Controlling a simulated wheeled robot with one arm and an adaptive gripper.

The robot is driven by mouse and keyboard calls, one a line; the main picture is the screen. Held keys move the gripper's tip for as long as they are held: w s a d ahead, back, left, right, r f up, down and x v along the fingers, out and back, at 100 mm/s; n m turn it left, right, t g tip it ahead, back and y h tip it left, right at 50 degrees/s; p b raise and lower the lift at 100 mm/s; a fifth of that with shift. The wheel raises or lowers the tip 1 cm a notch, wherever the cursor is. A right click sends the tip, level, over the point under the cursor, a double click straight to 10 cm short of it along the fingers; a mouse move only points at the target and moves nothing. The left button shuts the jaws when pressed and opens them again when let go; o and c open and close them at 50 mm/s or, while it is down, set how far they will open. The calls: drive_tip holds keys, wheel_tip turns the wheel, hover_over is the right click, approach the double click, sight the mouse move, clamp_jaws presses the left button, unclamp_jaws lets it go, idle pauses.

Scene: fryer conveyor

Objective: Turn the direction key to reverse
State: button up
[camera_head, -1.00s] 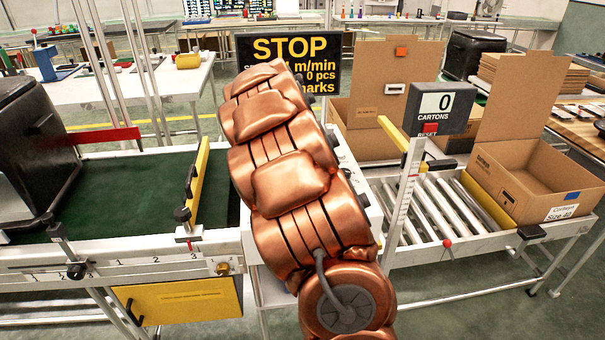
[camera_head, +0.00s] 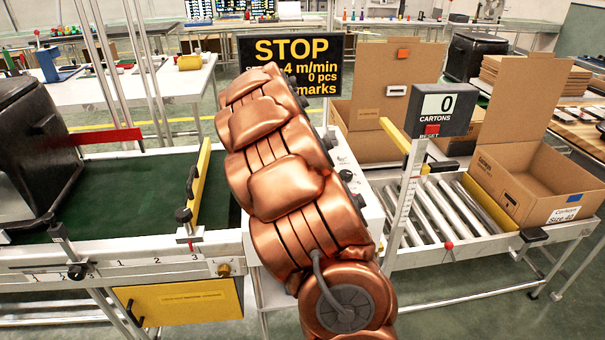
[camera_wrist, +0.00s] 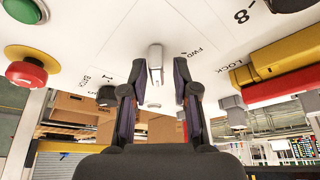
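The direction key (camera_wrist: 155,62) is a small pale metal key or knob on the white control panel (camera_wrist: 110,40) in the wrist view. A "FWD" label is printed to its right; the lettering on its other side is too small to read surely. My gripper (camera_wrist: 159,75) is open, with one dark finger on each side of the key and a visible gap to each. The key appears between or just beyond the fingertips; I cannot tell the exact depth. In the head view my copper arm hides the gripper, the key and much of the panel (camera_head: 349,167).
A red mushroom button (camera_wrist: 26,73) and green button (camera_wrist: 22,38) are at left in the wrist view; a yellow "LOCK" part (camera_wrist: 270,62) is at right. The display (camera_head: 290,62) reads "STOP". A green belt (camera_head: 110,190) and rollers (camera_head: 440,210) flank my arm.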

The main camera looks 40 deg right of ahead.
drive_tip(key=shift+o, duration=0.5)
drive_tip(key=shift+s+d, duration=0.1)
drive_tip(key=v, duration=1.2)
